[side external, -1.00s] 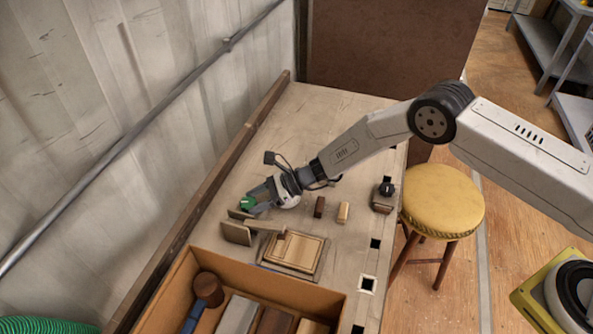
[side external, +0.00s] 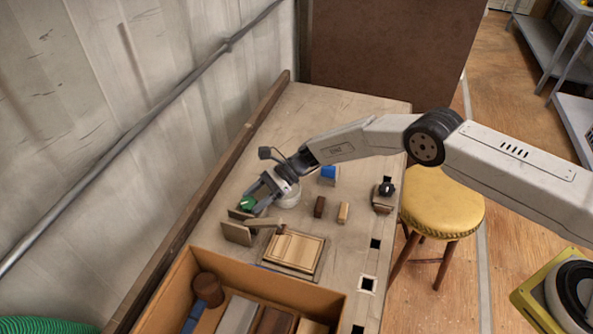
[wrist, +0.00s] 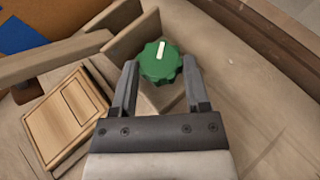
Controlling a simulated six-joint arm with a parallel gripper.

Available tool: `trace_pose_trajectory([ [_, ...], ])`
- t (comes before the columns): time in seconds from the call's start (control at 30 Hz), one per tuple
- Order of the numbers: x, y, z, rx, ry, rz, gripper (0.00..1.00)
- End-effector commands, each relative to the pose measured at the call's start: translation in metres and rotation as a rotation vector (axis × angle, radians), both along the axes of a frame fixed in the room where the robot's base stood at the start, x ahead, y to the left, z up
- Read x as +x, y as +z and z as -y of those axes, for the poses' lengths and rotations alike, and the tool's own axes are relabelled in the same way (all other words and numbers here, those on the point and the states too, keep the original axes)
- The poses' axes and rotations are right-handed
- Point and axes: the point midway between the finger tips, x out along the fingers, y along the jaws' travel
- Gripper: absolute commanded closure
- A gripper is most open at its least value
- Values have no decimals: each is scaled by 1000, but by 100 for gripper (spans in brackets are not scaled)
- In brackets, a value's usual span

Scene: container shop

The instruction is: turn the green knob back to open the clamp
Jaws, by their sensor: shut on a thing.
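The green knob (wrist: 160,62) has a scalloped edge and a white mark on top, which points nearly straight up in the wrist view. In the side view the green knob (side external: 247,202) sits at the far-left end of the bench, by the clamp. My gripper (wrist: 159,75) has one finger on each side of the knob and is shut on it. The clamp (side external: 237,232) has upright wooden jaws and a bar reaching toward a framed wooden panel (side external: 294,251). In the wrist view the clamp jaw (wrist: 125,38) stands just left of the knob.
A cardboard box (side external: 250,277) with wood pieces and a mallet stands in front of the panel. Small wooden blocks (side external: 319,207), a blue block (side external: 328,175) and a dark-knobbed fixture (side external: 385,192) stand to the right. A wooden rail (side external: 215,190) edges the bench.

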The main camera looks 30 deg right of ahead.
Motion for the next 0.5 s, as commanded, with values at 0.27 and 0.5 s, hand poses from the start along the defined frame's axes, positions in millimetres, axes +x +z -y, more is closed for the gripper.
trace_pose_trajectory([
  [0.27, 1, 0, -1, 2, 57, 0, 99],
  [0.5, 2, 0, -1, 2, 103, 0, 99],
])
